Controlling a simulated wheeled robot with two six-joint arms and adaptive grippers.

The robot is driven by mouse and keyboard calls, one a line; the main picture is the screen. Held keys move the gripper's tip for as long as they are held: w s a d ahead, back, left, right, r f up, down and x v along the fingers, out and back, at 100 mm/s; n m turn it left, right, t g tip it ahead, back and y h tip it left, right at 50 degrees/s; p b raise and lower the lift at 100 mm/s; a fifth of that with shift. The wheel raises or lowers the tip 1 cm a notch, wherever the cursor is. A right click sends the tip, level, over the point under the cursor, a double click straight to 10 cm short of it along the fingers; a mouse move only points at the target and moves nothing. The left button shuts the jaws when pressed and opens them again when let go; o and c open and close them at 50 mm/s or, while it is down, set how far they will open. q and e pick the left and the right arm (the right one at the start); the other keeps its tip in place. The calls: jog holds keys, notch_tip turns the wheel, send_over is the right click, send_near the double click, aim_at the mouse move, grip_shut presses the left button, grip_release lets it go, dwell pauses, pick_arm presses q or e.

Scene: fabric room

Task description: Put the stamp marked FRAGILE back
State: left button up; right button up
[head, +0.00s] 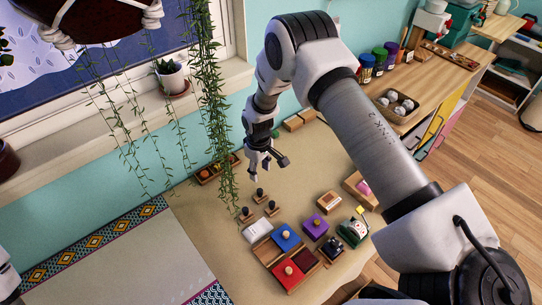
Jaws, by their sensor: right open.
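Several small stamps with dark handles and wooden bases stand on the tan table, one of them the front-left stamp (246,214), with another stamp (260,197) behind it and a third stamp (271,209) to the right. No marking is readable, so I cannot tell which is FRAGILE. My right gripper (267,165) is open and empty, pointing down behind and above these stamps, apart from them. A low wooden holder (207,176) with small round items stands at the back, partly hidden by hanging vines. My left gripper is not in view.
A wooden box (262,252) with blue and red knobbed pads stands at the front. A purple knobbed pad (315,226), a dark item (331,248) and a green-white object (355,231) are right of it. Hanging vines (211,90) reach down left of my right gripper.

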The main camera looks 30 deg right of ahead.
jog(key=shift+m, duration=0.8)
jog(key=s+f, duration=0.2)
jog(key=s, duration=0.2)
jog(key=s+a+f, duration=0.1)
jog(key=s+f, duration=0.2)
jog(key=s, duration=0.2)
jog(key=s+a+f, duration=0.1)
jog(key=s+f, duration=0.1)
jog(key=s, duration=0.2)
jog(key=shift+s+a+f, duration=0.1)
jog(key=shift+s+f, duration=0.05)
jog(key=shift+s, duration=0.05)
jog(key=shift+m, duration=0.9)
jog(key=s, duration=0.8)
jog(key=s+a, duration=0.1)
jog(key=s, duration=0.4)
jog(key=shift+f, duration=0.2)
jog(key=s+r, duration=0.2)
jog(key=s, duration=0.4)
jog(key=shift+a+m, duration=0.15)
jog(key=shift+m, duration=0.25)
jog(key=shift+s, duration=0.1)
